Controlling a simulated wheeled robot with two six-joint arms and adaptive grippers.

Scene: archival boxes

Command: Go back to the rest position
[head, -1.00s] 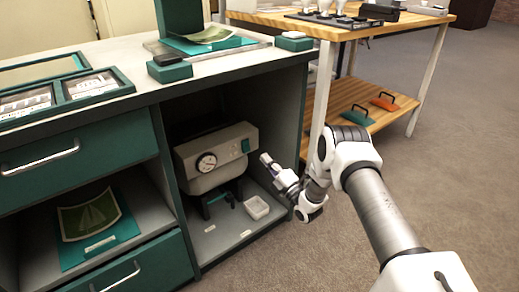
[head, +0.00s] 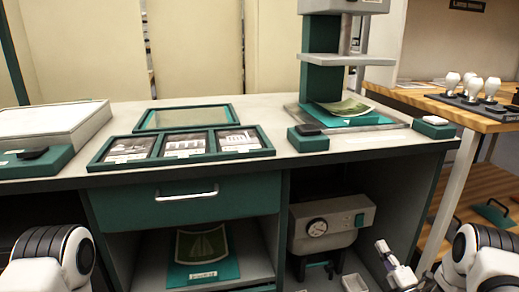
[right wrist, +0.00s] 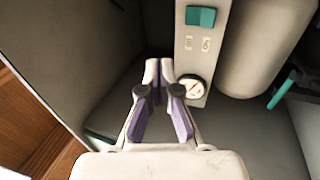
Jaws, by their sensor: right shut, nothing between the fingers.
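My right gripper (head: 383,246) is low at the right in the head view, just right of the grey device with a round dial (head: 332,224) in the desk's open lower compartment. In the right wrist view the gripper (right wrist: 159,68) is shut and empty, its two purple-lined fingers together at the tips. The dial device (right wrist: 203,40) lies beyond the tips; whether they touch it I cannot tell. Part of my left arm shows at the lower left of the head view, but its gripper is out of view.
The desk (head: 270,110) carries a framed tray of three pictures (head: 180,147), a press (head: 322,60) and a white box (head: 50,122). A small white tray (head: 354,283) stands in the compartment. A wooden table (head: 440,104) with stamps is at the right.

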